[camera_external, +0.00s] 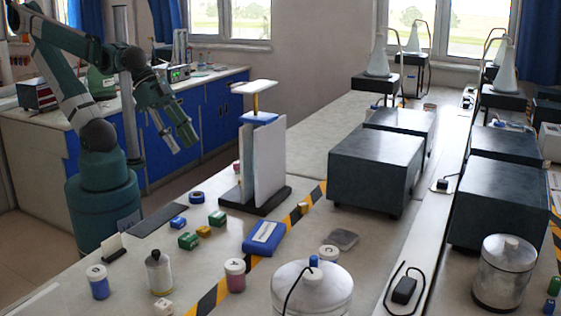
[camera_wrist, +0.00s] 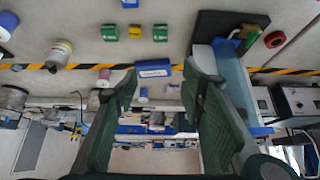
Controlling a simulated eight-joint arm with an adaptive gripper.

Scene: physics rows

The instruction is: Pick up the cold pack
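The cold pack appears to be the flat blue pack with a white label (camera_external: 264,238), lying on the light table beside the yellow-black striped tape. It also shows in the wrist view (camera_wrist: 154,69), between and beyond my fingers; its label is too small to read. My gripper (camera_external: 182,145) is raised in the air at the left, well apart from the pack. In the wrist view my gripper (camera_wrist: 162,72) has its two green fingers spread wide with nothing between them.
A black-based stand with upright panels (camera_external: 262,165) rises behind the pack. Small green blocks (camera_external: 188,240), a blue tape roll (camera_external: 197,197), white bottles (camera_external: 159,272), a grey flat piece (camera_external: 343,239) and a metal pot (camera_external: 312,290) surround it. Dark boxes (camera_external: 375,170) stand right.

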